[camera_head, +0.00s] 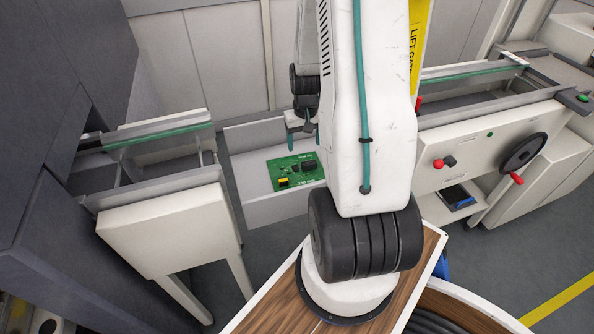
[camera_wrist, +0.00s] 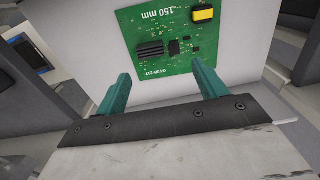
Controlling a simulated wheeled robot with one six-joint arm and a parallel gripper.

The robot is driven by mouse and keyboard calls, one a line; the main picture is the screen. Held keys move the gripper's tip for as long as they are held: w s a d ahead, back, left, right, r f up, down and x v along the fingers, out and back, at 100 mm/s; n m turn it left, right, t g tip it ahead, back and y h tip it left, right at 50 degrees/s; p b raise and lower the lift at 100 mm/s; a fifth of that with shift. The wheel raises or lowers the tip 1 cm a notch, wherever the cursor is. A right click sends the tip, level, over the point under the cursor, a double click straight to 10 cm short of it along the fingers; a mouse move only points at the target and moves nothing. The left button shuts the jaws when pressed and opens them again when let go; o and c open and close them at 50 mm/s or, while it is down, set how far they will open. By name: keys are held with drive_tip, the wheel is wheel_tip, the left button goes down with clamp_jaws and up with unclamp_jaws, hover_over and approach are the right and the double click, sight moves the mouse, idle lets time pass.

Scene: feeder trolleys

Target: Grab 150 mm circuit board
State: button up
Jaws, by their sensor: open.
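The green circuit board (camera_head: 297,171) lies flat on a light grey tray (camera_head: 280,209) in the head view. In the wrist view the circuit board (camera_wrist: 183,42) shows upside-down white print "150 mm", a yellow part, and black parts. My gripper (camera_head: 303,141) is above the far edge of the board in the head view, with my arm partly in front of it. In the wrist view my gripper (camera_wrist: 164,84) has its two teal fingers spread apart, with nothing between them. The board lies beyond the fingertips, apart from them. The board's top edge is cut off in the wrist view.
A conveyor rail (camera_head: 155,140) stands left of the tray. A second rail (camera_head: 480,75) and a cabinet with a black handwheel (camera_head: 523,153) stand at right. A yellow "LIFT GATE" sign (camera_head: 417,50) stands behind my arm. A grey wall panel (camera_head: 225,60) stands behind the tray.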

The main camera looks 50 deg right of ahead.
sight(309, 163)
drive_tip(key=f, duration=0.3)
drive_tip(key=d+f, duration=0.1)
drive_tip(key=f, duration=0.2)
drive_tip(key=s+f, duration=0.1)
drive_tip(key=f, duration=0.3)
drive_tip(key=shift+d+f, duration=0.1)
drive_tip(key=shift+d, duration=0.1)
drive_tip(key=c, duration=1.2)
drive_tip(key=shift+c, duration=0.3)
